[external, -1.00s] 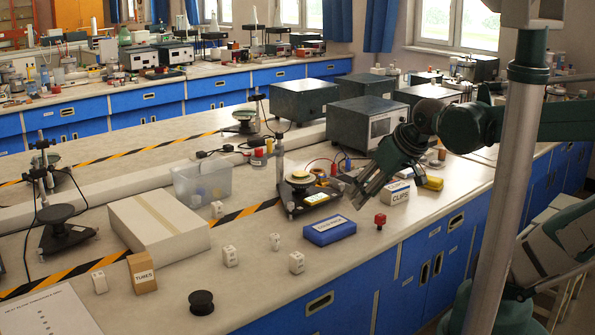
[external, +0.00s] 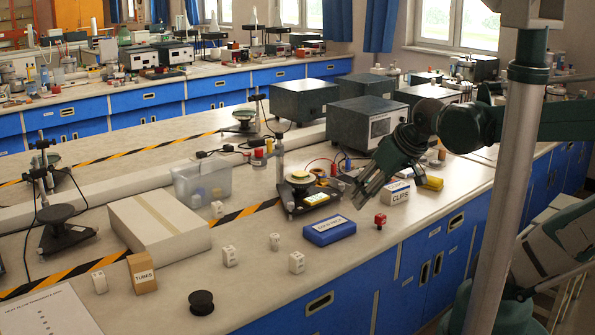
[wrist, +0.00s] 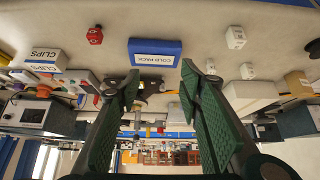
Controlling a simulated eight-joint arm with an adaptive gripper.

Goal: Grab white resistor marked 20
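Several small white blocks with dark markings stand on the bench in the external view: one at front centre (external: 296,262), one left of it (external: 230,256), a smaller one behind (external: 274,241), one by the plastic bin (external: 217,209) and one at the left (external: 100,282). Their markings are too small to read, so I cannot tell which is marked 20. My gripper (external: 361,196) hangs above the bench, right of these blocks. The wrist view shows its green fingers (wrist: 160,76) apart and empty, with a white block (wrist: 235,38) beyond them on the right.
A blue cold pack (external: 329,231) lies below and left of my gripper. A red block (external: 380,221) and the CLIPS box (external: 396,193) are on the right. A large box (external: 160,228), TUBES box (external: 142,273) and black spool (external: 202,302) stand left. The front centre bench is fairly clear.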

